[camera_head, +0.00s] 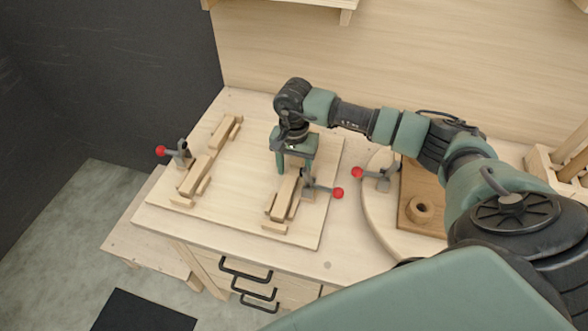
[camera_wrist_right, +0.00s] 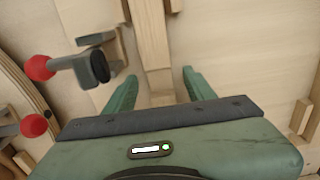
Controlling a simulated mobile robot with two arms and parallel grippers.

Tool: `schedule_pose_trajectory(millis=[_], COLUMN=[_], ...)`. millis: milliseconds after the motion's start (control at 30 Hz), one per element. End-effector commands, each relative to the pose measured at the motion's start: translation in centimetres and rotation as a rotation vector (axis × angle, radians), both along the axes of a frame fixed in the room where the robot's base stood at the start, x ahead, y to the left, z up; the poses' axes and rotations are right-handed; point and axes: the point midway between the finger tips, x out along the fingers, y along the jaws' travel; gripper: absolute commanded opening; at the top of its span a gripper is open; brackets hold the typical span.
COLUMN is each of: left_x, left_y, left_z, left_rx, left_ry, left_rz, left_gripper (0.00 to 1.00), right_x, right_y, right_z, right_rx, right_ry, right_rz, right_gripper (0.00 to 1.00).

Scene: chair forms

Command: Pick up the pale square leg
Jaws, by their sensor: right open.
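A pale square leg (camera_head: 286,196) lies in a wooden holder at the right of the pale board, beside a clamp with a red knob. In the right wrist view the leg (camera_wrist_right: 149,36) runs down from the top edge towards the space between my fingers. My right gripper (camera_head: 293,171) is over the leg's far end, pointing down, with its fingers spread. In the right wrist view, the fingers of my right gripper (camera_wrist_right: 160,88) stand apart on either side of the wooden strip. The gripper body hides part of the holder. My left gripper is out of view.
A second holder with pale wooden pieces (camera_head: 196,174) and a red-knobbed clamp (camera_head: 173,152) is at the left of the board. The right clamp (camera_head: 322,189) stands close to my gripper. A round platform with a brown board (camera_head: 415,219) is further right. The board's middle is clear.

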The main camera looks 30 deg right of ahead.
Motion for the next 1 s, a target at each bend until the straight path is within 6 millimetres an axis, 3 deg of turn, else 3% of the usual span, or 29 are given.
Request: schedule_pose_trajectory(millis=[167,300,367,767,1000], left_x=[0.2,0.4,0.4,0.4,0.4], left_y=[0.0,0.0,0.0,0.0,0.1], left_z=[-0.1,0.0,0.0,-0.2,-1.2], left_rx=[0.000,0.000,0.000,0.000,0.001], left_ry=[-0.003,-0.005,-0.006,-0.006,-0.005], left_rz=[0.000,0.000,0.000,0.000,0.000], left_gripper=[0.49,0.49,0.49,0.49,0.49], right_x=[0.0,0.0,0.0,0.1,0.2], right_y=[0.0,0.0,0.0,0.0,0.0], right_z=[0.0,0.0,0.0,0.5,3.3], right_rx=[0.001,0.001,0.001,0.001,0.000], right_ry=[-0.001,-0.001,-0.001,-0.003,-0.006], right_rz=[0.000,0.000,0.000,0.000,0.001], right_gripper=[0.52,0.13,0.00,0.00,0.00])
